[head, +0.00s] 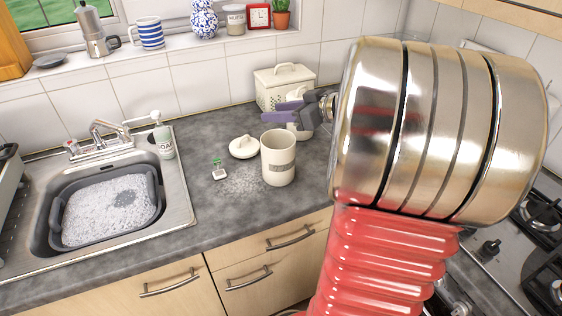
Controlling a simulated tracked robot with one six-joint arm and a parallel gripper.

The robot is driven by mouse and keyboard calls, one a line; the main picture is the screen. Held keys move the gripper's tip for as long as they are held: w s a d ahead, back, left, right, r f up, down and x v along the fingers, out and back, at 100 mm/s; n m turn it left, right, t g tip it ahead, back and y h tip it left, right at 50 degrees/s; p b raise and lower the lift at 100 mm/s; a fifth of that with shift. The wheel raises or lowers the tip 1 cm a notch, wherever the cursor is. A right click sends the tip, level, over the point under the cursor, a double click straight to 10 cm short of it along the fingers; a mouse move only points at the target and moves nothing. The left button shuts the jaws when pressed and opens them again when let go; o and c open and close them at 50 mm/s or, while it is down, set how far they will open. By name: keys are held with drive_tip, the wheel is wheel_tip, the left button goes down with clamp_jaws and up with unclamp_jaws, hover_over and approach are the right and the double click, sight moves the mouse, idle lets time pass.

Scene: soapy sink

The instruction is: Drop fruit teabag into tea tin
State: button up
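The fruit teabag (219,174) is a small white bag with a green tag, lying on the grey worktop. The tea tin (278,160) is a cream cylinder with a grey label, standing upright and open to its right. Its cream lid (243,147) lies on the worktop beside it, behind and left. My gripper (278,112) has purple fingers that look apart and empty. It is above and behind the tin, away from the teabag. The label's writing is too small to read.
A sink (108,208) with a soapy basin is at the left. A soap bottle (163,138) stands at its back right corner. A cream bread bin (284,85) is against the wall behind my gripper. A hob (540,230) is at the right.

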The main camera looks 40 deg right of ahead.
drive_tip(key=v, duration=1.2)
drive_tip(key=shift+s, duration=0.25)
drive_tip(key=shift+w, duration=0.1)
idle(0.4)
drive_tip(key=w+a+r+m+t+h, duration=0.1)
drive_tip(key=w+a+r+h, duration=0.25)
drive_tip(key=w, duration=0.25)
drive_tip(key=w+a+r+m+t+h, duration=0.1)
drive_tip(key=w+a+r+m+h, duration=0.1)
drive_tip(key=w+r+h, duration=0.3)
drive_tip(key=s+a+f+g+y, duration=0.1)
drive_tip(key=s+a+f+g, duration=0.2)
drive_tip(key=s+a+f, duration=0.3)
drive_tip(key=s+a+f+g+y, duration=0.2)
drive_tip(key=s+a+f, duration=0.4)
drive_tip(key=a, duration=0.5)
drive_tip(key=s+a+f+g+y, duration=0.2)
drive_tip(key=s+a+f+g, duration=0.2)
drive_tip(key=a, duration=0.5)
wheel_tip(320, 180, down, 2)
drive_tip(key=shift+s+a, duration=0.3)
drive_tip(key=shift+s, duration=0.85)
